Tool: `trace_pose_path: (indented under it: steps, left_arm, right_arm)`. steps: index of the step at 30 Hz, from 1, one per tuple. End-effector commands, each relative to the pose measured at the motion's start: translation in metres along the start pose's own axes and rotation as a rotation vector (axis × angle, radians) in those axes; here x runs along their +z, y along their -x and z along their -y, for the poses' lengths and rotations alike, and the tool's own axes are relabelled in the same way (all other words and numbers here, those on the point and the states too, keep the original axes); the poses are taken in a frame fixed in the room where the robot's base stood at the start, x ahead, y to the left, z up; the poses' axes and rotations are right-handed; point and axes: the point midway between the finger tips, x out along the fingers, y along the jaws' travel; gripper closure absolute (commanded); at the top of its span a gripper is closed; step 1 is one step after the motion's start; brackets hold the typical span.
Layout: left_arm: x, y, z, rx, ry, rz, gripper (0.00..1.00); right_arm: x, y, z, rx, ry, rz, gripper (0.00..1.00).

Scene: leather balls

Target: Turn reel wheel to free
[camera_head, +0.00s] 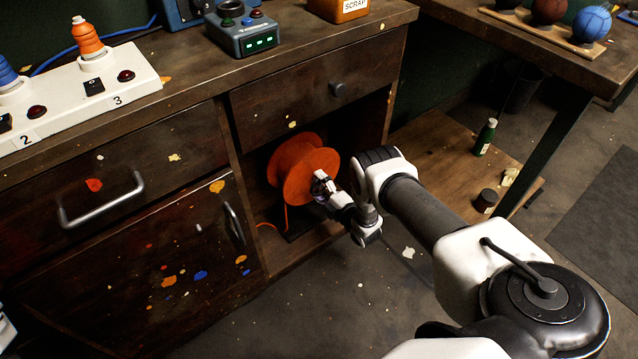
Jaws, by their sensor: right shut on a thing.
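An orange reel wheel (295,160) stands upright in the open compartment under the drawer, in the middle of the view. My right arm reaches in from the lower right, and my right gripper (322,186) is at the reel's lower right side. The gripper is shut on a part at the reel, which its fingers mostly hide. An orange cord (286,217) hangs below the reel near a dark base. My left gripper is not in view.
The wooden bench (190,75) carries a white switch panel (85,100) and a grey control box (243,36). A drawer (310,90) sits above the reel. A low shelf (440,165) with a green bottle (486,137) lies right. Floor in front is clear.

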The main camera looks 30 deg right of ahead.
Motion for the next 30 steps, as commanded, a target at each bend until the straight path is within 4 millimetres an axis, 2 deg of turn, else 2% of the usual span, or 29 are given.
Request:
trace_pose_path:
  steps: [30]
  left_arm:
    - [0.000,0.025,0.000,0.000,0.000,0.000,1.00]
  right_arm:
    - [0.002,-0.001,0.001,0.002,0.964,0.002,0.55]
